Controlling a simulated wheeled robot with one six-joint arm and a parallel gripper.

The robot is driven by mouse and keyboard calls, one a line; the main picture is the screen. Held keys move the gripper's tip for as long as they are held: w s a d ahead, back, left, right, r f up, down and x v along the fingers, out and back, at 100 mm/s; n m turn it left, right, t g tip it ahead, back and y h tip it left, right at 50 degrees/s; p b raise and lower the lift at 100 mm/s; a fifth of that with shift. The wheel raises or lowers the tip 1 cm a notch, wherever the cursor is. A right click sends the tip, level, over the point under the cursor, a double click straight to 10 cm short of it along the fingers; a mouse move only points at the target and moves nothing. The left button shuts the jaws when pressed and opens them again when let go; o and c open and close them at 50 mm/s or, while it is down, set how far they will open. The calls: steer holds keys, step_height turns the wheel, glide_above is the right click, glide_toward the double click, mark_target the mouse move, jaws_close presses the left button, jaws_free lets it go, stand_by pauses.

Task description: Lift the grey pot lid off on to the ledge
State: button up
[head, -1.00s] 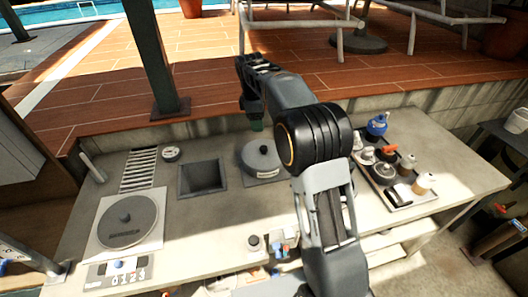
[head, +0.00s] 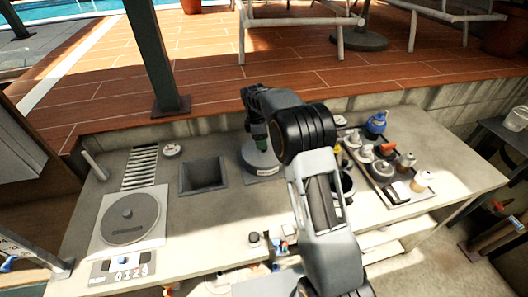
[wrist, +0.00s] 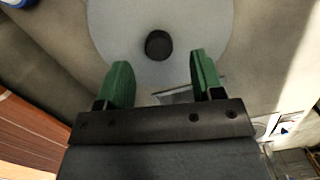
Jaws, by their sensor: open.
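The grey pot lid (head: 258,163) is a round disc on the counter, just left of my arm in the head view. In the wrist view the lid (wrist: 110,30) fills the top middle, with a short black knob (wrist: 158,45) at its centre. My gripper (wrist: 161,72) is open, its two green fingers apart on either side of the knob's line, a little short of the knob in the picture. In the head view my gripper (head: 259,136) hangs over the lid and hides part of it. Nothing is between the fingers. The height gap is unclear.
A square dark recess (head: 203,176) lies left of the lid. A tray of jars (head: 395,185) and a blue kettle (head: 376,122) stand right. The tiled ledge (head: 210,75) behind has free room.

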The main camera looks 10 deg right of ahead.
steer(key=shift+d+f+p, duration=0.2)
steer(key=shift+d+f, duration=0.05)
steer(key=shift+f, duration=0.75)
steer(key=shift+d+f+p, duration=0.2)
steer(key=shift+f, duration=0.8)
steer(key=shift+c, duration=0.4)
steer(key=c, duration=1)
steer(key=shift+r, duration=0.15)
steer(key=shift+r, duration=0.55)
steer(key=s+a+r+b, duration=0.1)
steer(key=s+a+r, duration=0.1)
steer(key=a+r, duration=0.2)
steer(key=s+a+r+b, duration=0.1)
steer(key=s+a+r, duration=0.1)
steer(key=a+r, duration=0.2)
steer(key=s+a+r+b, duration=0.2)
steer(key=a+r, duration=0.1)
steer(key=a, duration=0.1)
steer(key=shift+s+a+r, duration=0.1)
steer(key=shift+a+r, duration=0.25)
steer(key=shift+r, duration=0.05)
